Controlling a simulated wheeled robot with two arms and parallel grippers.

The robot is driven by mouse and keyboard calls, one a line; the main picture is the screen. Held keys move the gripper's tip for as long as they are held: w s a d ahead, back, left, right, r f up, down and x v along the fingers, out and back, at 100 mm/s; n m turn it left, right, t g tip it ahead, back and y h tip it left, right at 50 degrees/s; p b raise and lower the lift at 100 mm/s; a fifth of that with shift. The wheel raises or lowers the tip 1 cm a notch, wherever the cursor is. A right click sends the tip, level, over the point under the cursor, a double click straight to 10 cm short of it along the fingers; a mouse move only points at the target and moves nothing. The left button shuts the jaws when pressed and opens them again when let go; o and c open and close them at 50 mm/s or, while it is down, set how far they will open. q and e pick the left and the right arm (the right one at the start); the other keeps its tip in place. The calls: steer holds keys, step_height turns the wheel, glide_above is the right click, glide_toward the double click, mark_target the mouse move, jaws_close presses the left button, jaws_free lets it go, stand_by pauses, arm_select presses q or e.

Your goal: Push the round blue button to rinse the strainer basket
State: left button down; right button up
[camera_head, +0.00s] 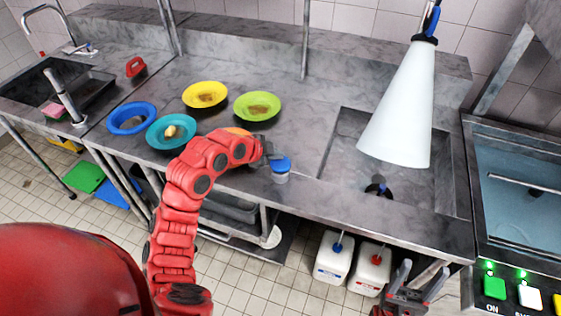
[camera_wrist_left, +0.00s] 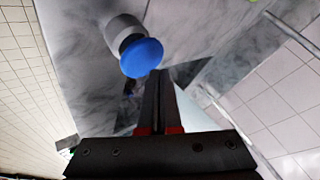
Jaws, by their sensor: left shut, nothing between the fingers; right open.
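The round blue button (camera_head: 281,163) sits on a short grey-white base on the steel counter, left of the sink basin. It also shows large in the left wrist view (camera_wrist_left: 142,58). My left gripper (camera_head: 272,157) is shut and empty, close beside the button in the head view; in the left wrist view its fingertips (camera_wrist_left: 157,75) are just below and right of the blue cap. Whether they touch it I cannot tell. My right gripper (camera_head: 402,285) is open and empty, low in front of the counter. I cannot make out a strainer basket; a dark round item (camera_head: 378,188) lies in the basin.
A large white cone (camera_head: 402,110) hangs over the sink basin (camera_head: 345,150). Blue (camera_head: 113,124), teal (camera_head: 152,133), yellow (camera_head: 190,96) and green (camera_head: 243,114) plates stand on the left counter; my arm partly hides an orange one (camera_head: 236,130). A machine with lit buttons (camera_head: 494,288) stands right.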

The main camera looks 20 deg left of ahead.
mark_target(277, 164)
arm_select(q)
steer(key=shift+r+p, duration=0.75)
steer(key=shift+r, duration=1.85)
steer(key=shift+f, duration=0.1)
